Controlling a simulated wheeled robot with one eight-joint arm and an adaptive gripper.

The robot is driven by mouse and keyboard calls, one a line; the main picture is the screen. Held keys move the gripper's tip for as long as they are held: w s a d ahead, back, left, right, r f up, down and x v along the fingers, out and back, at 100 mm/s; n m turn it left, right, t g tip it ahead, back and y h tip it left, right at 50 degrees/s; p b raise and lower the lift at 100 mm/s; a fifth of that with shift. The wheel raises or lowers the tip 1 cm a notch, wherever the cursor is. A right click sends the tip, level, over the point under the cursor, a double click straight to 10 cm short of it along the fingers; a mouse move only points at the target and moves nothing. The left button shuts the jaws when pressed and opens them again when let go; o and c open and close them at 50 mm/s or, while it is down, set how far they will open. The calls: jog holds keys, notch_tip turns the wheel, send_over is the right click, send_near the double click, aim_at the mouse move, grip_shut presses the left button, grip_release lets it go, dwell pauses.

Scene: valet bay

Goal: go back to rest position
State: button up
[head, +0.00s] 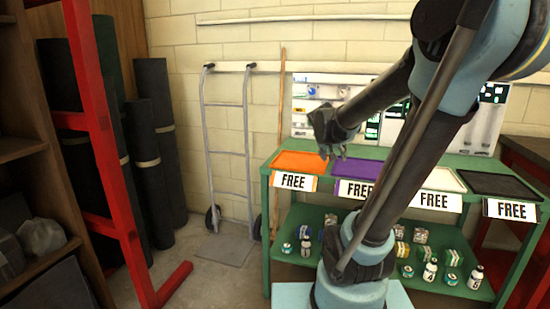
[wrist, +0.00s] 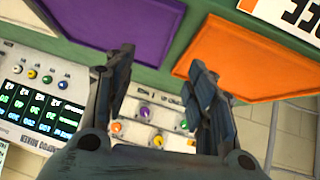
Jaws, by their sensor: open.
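My gripper (head: 333,152) hangs in the air in the head view, in front of the back panel and near the orange and purple trays. In the wrist view its two dark fingers (wrist: 160,62) are spread apart with nothing between them. My arm rises from the lower middle and bends over at the top right. The orange tray (head: 300,162) and purple tray (head: 357,175) look empty; they also show in the wrist view as the orange tray (wrist: 250,62) and purple tray (wrist: 138,30).
A green bench (head: 265,205) carries the trays, a white tray (head: 437,179) and a black tray (head: 500,186), with FREE labels in front. Its lower shelf holds several jars and bottles. A hand truck (head: 226,150), red rack (head: 100,140) and dark rolls (head: 143,150) stand left.

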jog(key=s+a+f+n+g+y, duration=0.1)
jog(key=s+f, duration=0.3)
jog(key=s, duration=0.5)
jog(key=s+a+f+n+g+y, duration=0.1)
jog(key=s+f+g, duration=0.2)
jog(key=s, duration=0.6)
jog(key=s+a+f+n+g+y, duration=0.1)
jog(key=s+f+g+y, duration=0.1)
jog(key=s+f, duration=0.4)
jog(key=s, duration=0.3)
jog(key=shift+s+a+f, duration=0.2)
jog(key=shift+s+a, duration=0.1)
jog(key=shift+a, duration=0.05)
jog(key=shift+w, duration=0.1)
jog(key=shift+w+f, duration=0.2)
jog(key=shift+w, duration=0.1)
